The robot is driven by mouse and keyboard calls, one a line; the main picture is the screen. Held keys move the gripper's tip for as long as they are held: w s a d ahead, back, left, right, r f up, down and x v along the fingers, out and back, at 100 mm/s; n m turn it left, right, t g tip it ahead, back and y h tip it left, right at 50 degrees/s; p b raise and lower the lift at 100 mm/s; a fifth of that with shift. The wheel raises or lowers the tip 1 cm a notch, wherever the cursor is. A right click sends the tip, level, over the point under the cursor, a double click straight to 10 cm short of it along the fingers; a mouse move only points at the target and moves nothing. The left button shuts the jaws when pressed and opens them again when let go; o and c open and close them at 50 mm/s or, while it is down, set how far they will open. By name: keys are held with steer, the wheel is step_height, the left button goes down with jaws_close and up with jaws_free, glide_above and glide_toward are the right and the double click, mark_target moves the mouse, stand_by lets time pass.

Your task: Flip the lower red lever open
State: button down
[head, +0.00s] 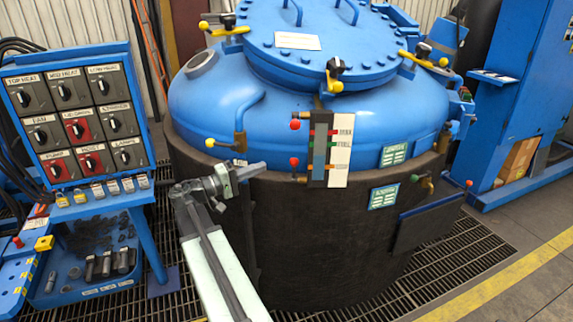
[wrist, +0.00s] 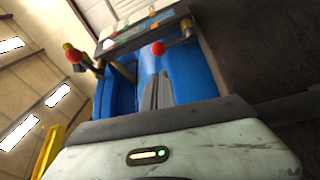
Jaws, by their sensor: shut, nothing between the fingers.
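The lower red lever (head: 293,161) is a red ball knob on a fitting at the lower left of the sight gauge (head: 319,148). It also shows in the wrist view, at the top centre (wrist: 158,48). The upper red lever (head: 294,124) sits above it, and in the wrist view it is at the left (wrist: 72,54). My gripper (head: 263,166) is shut and empty. In the head view it appears just left of the lower lever, with a visible gap. In the wrist view my closed fingers (wrist: 160,76) point toward the gauge, apart from the lower knob.
The blue furnace vessel (head: 210,105) sits in a dark round casing (head: 320,235). A brass valve with a yellow knob (head: 211,142) stands left of the gauge. A switch panel (head: 70,100) is at the left. Floor grating and open floor lie at the right.

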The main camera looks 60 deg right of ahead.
mark_target(294, 171)
steer(key=p+x, duration=0.1)
steer(key=x, duration=0.9)
